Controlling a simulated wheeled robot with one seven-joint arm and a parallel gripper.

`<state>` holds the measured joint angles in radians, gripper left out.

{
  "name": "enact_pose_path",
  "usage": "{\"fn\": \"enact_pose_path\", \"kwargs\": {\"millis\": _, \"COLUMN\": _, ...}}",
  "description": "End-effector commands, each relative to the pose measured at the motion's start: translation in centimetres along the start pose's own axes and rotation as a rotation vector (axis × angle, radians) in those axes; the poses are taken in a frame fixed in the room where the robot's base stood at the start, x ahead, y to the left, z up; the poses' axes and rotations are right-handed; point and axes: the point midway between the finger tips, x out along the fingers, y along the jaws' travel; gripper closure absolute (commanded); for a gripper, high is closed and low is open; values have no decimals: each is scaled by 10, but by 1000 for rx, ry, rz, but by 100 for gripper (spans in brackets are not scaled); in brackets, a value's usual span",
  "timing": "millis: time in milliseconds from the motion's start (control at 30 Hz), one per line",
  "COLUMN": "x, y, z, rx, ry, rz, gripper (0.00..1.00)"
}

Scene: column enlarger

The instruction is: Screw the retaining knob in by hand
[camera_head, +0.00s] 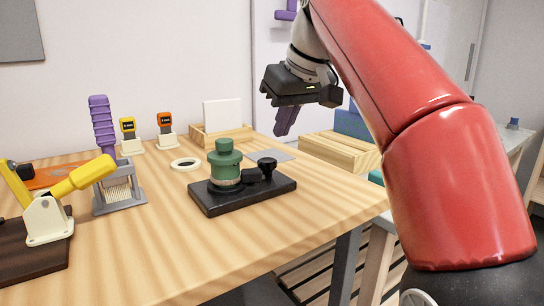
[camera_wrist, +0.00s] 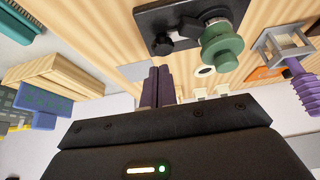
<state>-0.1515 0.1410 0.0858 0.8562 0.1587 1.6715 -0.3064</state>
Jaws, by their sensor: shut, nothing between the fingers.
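A green column-like device (camera_head: 225,160) stands upright on a dark rectangular base (camera_head: 228,200) on the wooden table. A black knob (camera_head: 268,165) stands on the base to the right of the green part, beside a dark side piece joined to it. I cannot tell how far the knob is screwed in. In the wrist view the knob (camera_wrist: 162,44) and the green device (camera_wrist: 222,48) lie beyond my fingers. My gripper (camera_head: 283,132) is above and to the right of the knob, apart from it. Its purple fingers (camera_wrist: 157,72) are together and empty.
A white ring (camera_head: 186,164) lies behind the base. A purple-handled tool (camera_head: 103,125) and a yellow-handled press (camera_head: 80,178) stand to the left. Two small gauges (camera_head: 166,120) and a wooden box (camera_head: 220,137) are at the back. The table's front area is clear.

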Motion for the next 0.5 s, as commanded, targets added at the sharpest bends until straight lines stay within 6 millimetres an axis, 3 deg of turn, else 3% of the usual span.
{"fn": "enact_pose_path", "kwargs": {"millis": 500, "x": 52, "y": 0, "z": 28, "rx": 0, "ry": 0, "rz": 0, "gripper": 100}}
